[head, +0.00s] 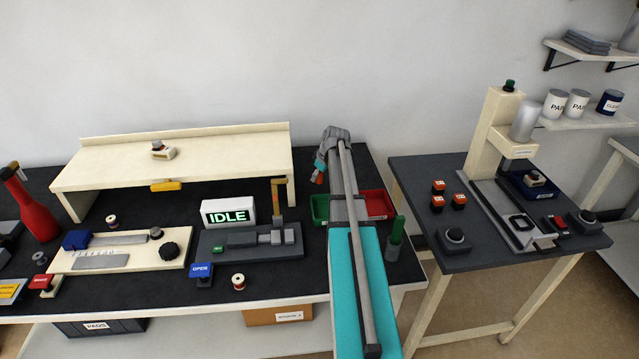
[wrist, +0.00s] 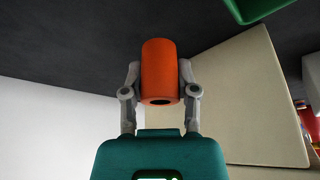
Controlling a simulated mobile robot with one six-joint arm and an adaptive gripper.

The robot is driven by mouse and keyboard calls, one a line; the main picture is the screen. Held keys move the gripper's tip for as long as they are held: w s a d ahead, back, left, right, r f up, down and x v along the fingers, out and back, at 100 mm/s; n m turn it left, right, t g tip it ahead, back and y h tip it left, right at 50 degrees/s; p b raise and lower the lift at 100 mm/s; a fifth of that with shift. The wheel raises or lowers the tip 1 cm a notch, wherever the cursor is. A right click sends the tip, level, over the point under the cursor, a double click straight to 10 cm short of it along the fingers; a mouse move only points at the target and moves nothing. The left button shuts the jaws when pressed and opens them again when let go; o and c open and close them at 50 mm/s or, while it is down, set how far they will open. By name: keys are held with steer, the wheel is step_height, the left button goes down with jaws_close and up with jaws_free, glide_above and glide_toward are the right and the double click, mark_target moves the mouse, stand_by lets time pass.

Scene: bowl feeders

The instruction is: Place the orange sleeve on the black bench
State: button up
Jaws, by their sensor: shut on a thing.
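The orange sleeve (wrist: 160,65) is a short hollow cylinder. In the wrist view my gripper (wrist: 160,88) is shut on it, with one finger on each side, and its dark open end faces the camera. In the head view my gripper (head: 321,165) is at the back of the black bench, right of the cream raised shelf, and only a small orange part of the sleeve (head: 318,178) shows. The black bench (head: 150,290) also shows in the wrist view (wrist: 60,40). I cannot tell whether the sleeve touches it.
The cream shelf (head: 215,150) stands left of my gripper. A green bin (head: 320,208) and a red bin (head: 378,204) sit near my arm. An IDLE sign (head: 228,212) and a grey fixture (head: 250,240) stand left. A second dark table (head: 420,175) is at right.

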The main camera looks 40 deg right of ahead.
mark_target(318, 189)
steer(key=shift+w+d+f+b, duration=0.3)
steer(key=shift+w+f+b, duration=0.05)
steer(key=shift+f+b, duration=1.6)
steer(key=shift+f, duration=0.05)
steer(key=shift+f, duration=0.1)
steer(key=o, duration=0.9)
steer(key=shift+c, duration=0.2)
steer(key=p+v, duration=1.1)
steer(key=v, duration=0.1)
